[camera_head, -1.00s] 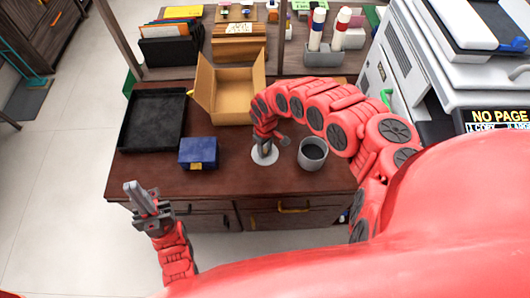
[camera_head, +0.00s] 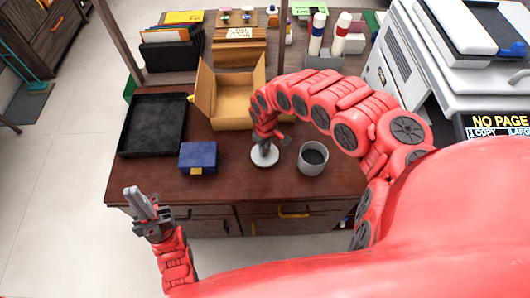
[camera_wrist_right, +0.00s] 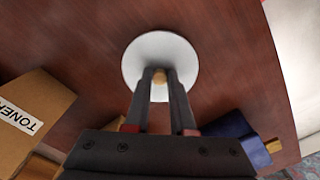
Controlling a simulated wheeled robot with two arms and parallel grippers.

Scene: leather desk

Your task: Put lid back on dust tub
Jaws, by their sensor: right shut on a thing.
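The dust tub (camera_head: 314,170) is a grey open cylinder with a dark inside, upright on the desk just right of the lid. My left gripper (camera_head: 138,200) hangs off the desk's front left, empty, fingers close together.
A blue box (camera_head: 198,160) sits left of the lid on the brown desk (camera_head: 225,195). Behind are an open cardboard box (camera_head: 232,105) and a black tray (camera_head: 152,125). A printer (camera_head: 440,60) stands to the right. The desk front around the tub is clear.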

